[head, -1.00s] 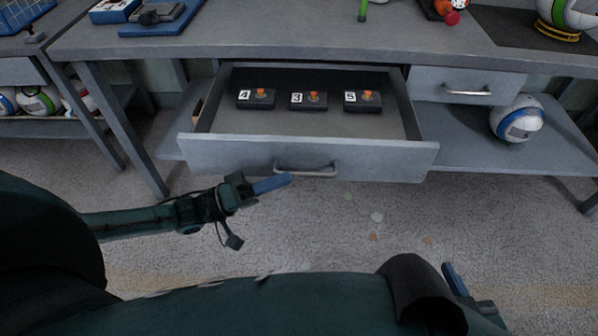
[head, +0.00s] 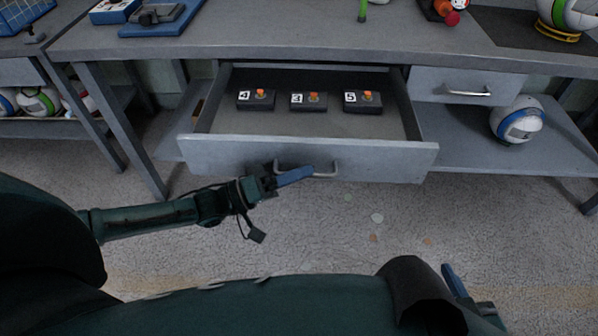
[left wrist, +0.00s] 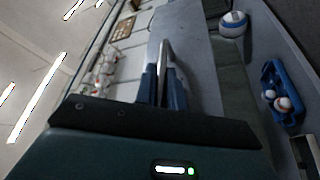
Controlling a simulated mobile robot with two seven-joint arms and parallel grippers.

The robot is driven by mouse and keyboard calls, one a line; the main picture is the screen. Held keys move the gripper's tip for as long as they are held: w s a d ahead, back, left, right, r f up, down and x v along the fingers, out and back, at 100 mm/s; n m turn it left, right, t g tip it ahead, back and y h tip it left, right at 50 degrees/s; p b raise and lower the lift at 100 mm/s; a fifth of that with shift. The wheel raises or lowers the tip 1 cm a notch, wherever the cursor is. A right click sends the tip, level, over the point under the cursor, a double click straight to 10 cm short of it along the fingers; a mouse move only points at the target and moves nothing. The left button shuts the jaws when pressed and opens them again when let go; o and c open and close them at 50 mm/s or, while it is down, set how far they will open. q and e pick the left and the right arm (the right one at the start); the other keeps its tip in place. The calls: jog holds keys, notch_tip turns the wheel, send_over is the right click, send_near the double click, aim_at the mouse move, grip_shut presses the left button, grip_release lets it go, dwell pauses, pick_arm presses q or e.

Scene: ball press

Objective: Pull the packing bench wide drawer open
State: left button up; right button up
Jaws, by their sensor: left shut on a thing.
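The wide drawer (head: 215,152) of the packing bench stands pulled out, with its grey inside showing. Its metal bar handle (head: 326,174) is on the front face. My left gripper (head: 296,176) is at the handle, its blue fingers overlapping it. In the left wrist view the handle (left wrist: 164,55) runs between the two fingers (left wrist: 162,88), which are shut on it. Part of my right gripper (head: 455,280) shows at the lower right, away from the drawer; its jaw state is unclear.
Three dark boxes with orange knobs and number labels, left (head: 256,99), middle (head: 308,101) and right (head: 362,102), sit in the drawer. A smaller drawer (head: 440,84) is closed at right. A white-blue ball (head: 517,120) rests on the lower shelf. Floor in front is mostly clear.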

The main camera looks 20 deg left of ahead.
aim_at(300, 154)
pick_arm(q)
jog(key=shift+w, duration=0.1)
grip_shut()
pick_arm(e)
jog(key=shift+f, duration=0.1)
